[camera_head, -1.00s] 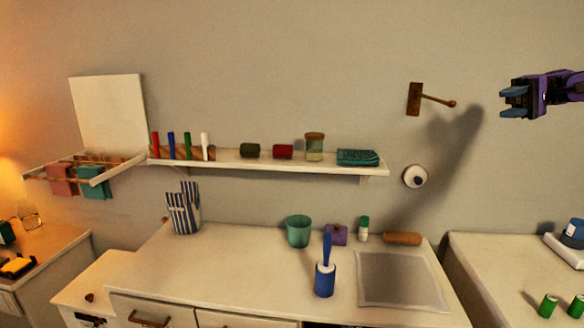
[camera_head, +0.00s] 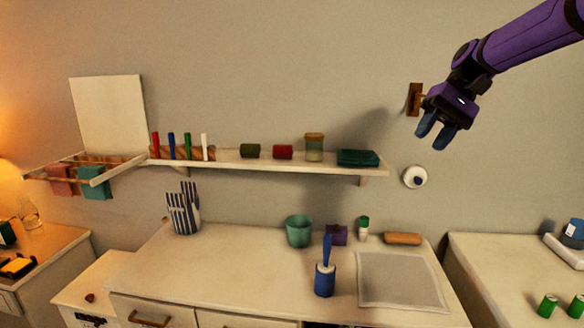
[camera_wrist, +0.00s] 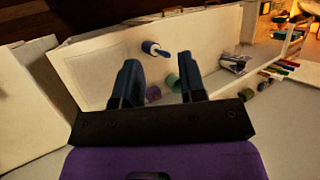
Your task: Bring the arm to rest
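My gripper (camera_head: 435,130) hangs in the air at the upper right of the head view, fingers pointing down and a little left. My purple arm reaches in from the top right corner. In the wrist view my gripper (camera_wrist: 158,85) shows its two blue-grey fingers apart with nothing between them. Below lies the white counter (camera_head: 225,270), well clear of the fingers.
A shelf (camera_head: 235,164) carries colored markers, small boxes and a jar. The counter holds a blue lint roller (camera_head: 325,275), a green cup (camera_head: 298,231) and a striped holder (camera_head: 184,213). A round white wall knob (camera_head: 414,177) is below my gripper. Green cans (camera_head: 547,305) stand at right.

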